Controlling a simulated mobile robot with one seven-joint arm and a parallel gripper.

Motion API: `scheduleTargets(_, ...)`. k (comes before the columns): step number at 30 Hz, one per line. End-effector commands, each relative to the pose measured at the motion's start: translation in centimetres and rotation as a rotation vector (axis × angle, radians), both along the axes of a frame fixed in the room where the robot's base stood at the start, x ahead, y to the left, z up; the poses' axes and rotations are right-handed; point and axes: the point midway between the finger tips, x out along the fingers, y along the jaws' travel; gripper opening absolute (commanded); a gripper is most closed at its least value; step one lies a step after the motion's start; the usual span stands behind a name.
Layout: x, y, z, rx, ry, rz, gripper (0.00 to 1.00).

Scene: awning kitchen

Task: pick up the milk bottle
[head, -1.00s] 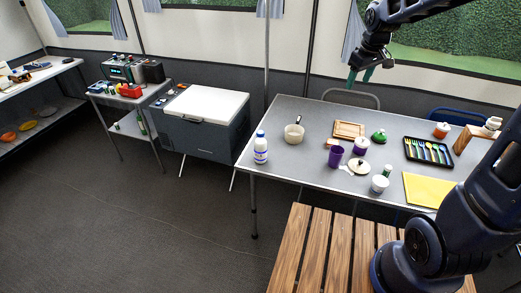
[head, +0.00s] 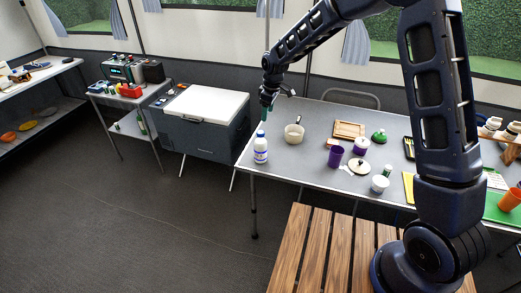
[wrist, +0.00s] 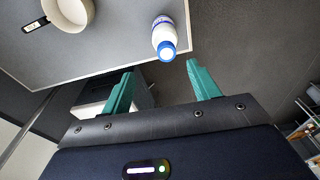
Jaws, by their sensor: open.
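The milk bottle (head: 260,148) is white with a blue cap and a blue label. It stands upright at the left front corner of the grey table (head: 310,122). In the wrist view the bottle (wrist: 164,36) shows from above, cap toward me, beyond the fingertips and roughly between their lines. My gripper (head: 266,108) is just above and behind the bottle in the head view. In the wrist view its two green fingers (wrist: 160,72) are spread apart with nothing between them. The bottle is apart from the fingers.
A cream pan (head: 294,133) with a dark handle stands right of the bottle; it also shows in the wrist view (wrist: 68,14). A purple cup (head: 335,157), a white bowl (head: 380,184) and a cutting board (head: 349,130) are further right. A cooler (head: 205,118) stands left of the table.

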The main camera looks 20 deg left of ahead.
Motion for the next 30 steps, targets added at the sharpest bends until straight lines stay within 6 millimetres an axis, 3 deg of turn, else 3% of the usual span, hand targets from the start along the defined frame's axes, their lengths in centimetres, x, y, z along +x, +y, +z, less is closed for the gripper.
scheduleTargets(6, -0.5, 1.5, -1.6, -0.001, 0.007, 0.033, 0.61)
scheduleTargets(16, -0.6, 1.9, -5.7, -0.003, 0.009, 0.032, 0.61)
scheduleTargets(25, -0.7, 2.3, -7.7, -0.002, 0.008, 0.032, 0.61)
scheduleTargets(30, -0.9, 2.6, -9.9, -0.003, 0.008, 0.031, 0.61)
